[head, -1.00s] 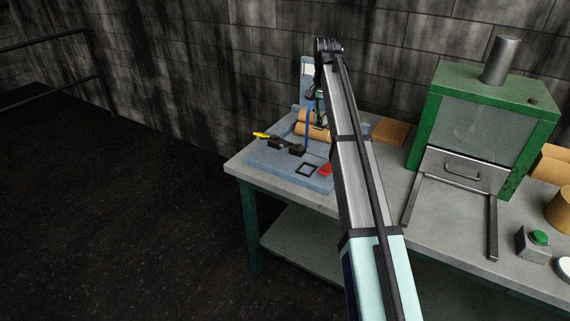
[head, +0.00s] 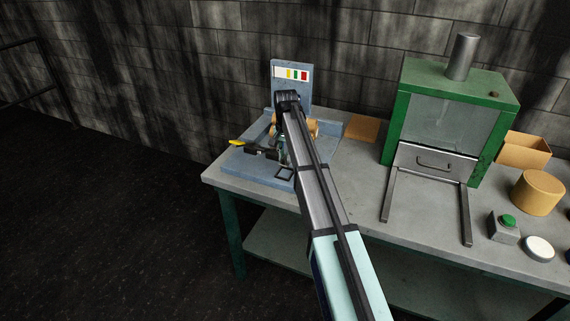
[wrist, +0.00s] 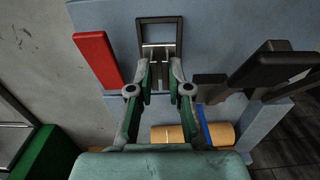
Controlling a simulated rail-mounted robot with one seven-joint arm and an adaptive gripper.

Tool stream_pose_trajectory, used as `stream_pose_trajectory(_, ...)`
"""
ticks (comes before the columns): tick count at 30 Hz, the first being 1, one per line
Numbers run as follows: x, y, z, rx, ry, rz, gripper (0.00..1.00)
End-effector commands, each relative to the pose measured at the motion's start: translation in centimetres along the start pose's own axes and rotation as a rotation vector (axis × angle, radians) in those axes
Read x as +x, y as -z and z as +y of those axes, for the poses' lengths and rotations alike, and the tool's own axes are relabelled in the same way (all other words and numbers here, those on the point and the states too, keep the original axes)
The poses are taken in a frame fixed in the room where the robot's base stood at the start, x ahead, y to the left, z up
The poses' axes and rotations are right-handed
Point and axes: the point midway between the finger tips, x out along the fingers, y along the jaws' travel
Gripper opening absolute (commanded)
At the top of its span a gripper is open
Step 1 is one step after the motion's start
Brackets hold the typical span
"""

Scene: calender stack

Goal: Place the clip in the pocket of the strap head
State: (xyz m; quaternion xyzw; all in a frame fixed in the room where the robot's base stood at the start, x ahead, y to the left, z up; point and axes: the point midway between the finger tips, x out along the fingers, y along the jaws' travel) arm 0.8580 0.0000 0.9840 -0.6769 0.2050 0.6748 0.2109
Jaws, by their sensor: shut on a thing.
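My gripper (wrist: 160,80) points down at the blue fixture plate (wrist: 215,20), its fingers close together. It is shut on a small metal piece, apparently the clip (wrist: 159,58), at the near side of a black square frame (wrist: 158,20). The fingers hide part of the piece; I cannot tell whether it touches the frame. The black strap head (wrist: 270,70) lies to the right in the wrist view, apart from the fingers; its pocket is not clear. In the head view my gripper (head: 283,152) is partly behind my arm, beside the strap head (head: 255,150) with its yellow handle.
A red block (wrist: 97,58) is left of the frame. A tan roll (wrist: 175,134) and blue strap (wrist: 206,132) lie near the gripper. A fixture back panel (head: 291,85) stands behind. The green furnace (head: 450,115) is to the right; bench (head: 350,180) between is clear.

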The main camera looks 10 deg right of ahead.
Motion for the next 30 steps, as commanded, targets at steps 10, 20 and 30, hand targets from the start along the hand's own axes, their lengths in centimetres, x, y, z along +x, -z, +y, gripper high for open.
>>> stream_pose_trajectory(10,2.6,-0.1,0.1,0.0,-0.001,-0.002,0.0)
stream_pose_trajectory(20,5.1,0.0,0.0,0.0,0.0,0.0,0.0)
stream_pose_trajectory(30,5.4,0.0,0.0,0.0,0.0,0.0,0.42)
